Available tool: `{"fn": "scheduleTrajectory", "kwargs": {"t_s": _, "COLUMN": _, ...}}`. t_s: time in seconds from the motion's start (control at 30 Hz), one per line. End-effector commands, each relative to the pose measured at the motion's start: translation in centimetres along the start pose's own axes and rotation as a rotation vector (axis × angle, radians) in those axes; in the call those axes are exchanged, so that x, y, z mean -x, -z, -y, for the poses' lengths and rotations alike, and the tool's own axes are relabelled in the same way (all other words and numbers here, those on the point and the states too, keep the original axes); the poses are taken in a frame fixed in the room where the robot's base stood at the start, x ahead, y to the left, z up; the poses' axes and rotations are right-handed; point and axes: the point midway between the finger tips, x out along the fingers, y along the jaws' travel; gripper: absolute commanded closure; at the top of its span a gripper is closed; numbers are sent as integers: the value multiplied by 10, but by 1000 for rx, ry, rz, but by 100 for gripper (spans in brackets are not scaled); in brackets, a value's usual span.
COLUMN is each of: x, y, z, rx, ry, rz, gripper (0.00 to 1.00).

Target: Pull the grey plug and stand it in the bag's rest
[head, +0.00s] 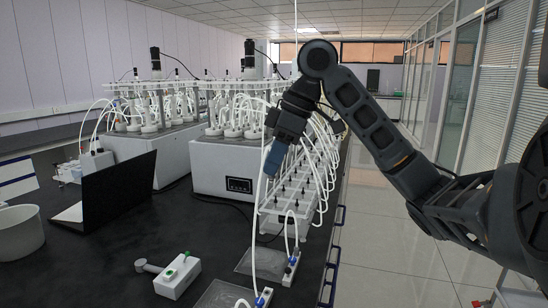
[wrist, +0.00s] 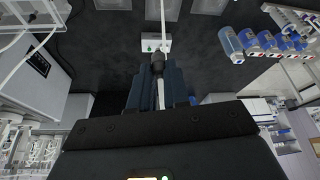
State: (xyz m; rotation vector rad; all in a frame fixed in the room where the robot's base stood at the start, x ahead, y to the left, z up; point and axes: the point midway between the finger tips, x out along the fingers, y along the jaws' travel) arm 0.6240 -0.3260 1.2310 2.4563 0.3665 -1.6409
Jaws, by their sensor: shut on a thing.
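My gripper (head: 272,160) is raised high over the bench beside the reactor rack in the head view. In the wrist view its fingers (wrist: 157,82) are shut on a dark grey plug (wrist: 157,62), with a white tube between them. In the head view the plug is hidden by the fingers. Two flat clear bags (head: 258,264) lie on the bench at the front. A narrow white block with a blue fitting (head: 291,268) is beside the far bag, with a white tube at it. I cannot tell whether this block is the rest.
A white box with a green button (head: 177,275) lies near the front, with a grey round-ended piece beside it. A black laptop (head: 118,190) and a white tub (head: 20,232) stand at the left. The long white bottle rack (head: 300,180) with many looping tubes runs along the bench's right side.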

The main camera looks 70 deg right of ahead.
Motion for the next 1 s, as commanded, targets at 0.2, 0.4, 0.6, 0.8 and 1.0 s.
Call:
{"fn": "scheduleTrajectory", "kwargs": {"t_s": 0.2, "x": -13, "y": -6, "z": 0, "rx": -1, "ry": 1, "rz": 0, "gripper": 100}}
{"fn": "scheduleTrajectory", "kwargs": {"t_s": 0.4, "x": -23, "y": -10, "z": 0, "rx": -1, "ry": 1, "rz": 0, "gripper": 100}}
{"fn": "scheduleTrajectory", "kwargs": {"t_s": 0.6, "x": -33, "y": -14, "z": 0, "rx": -1, "ry": 1, "rz": 0, "gripper": 100}}
{"fn": "scheduleTrajectory", "kwargs": {"t_s": 0.8, "x": -43, "y": -18, "z": 0, "rx": 0, "ry": 1, "rz": 0, "gripper": 100}}
{"fn": "scheduleTrajectory", "kwargs": {"t_s": 1.0, "x": -53, "y": -22, "z": 0, "rx": 0, "ry": 1, "rz": 0, "gripper": 100}}
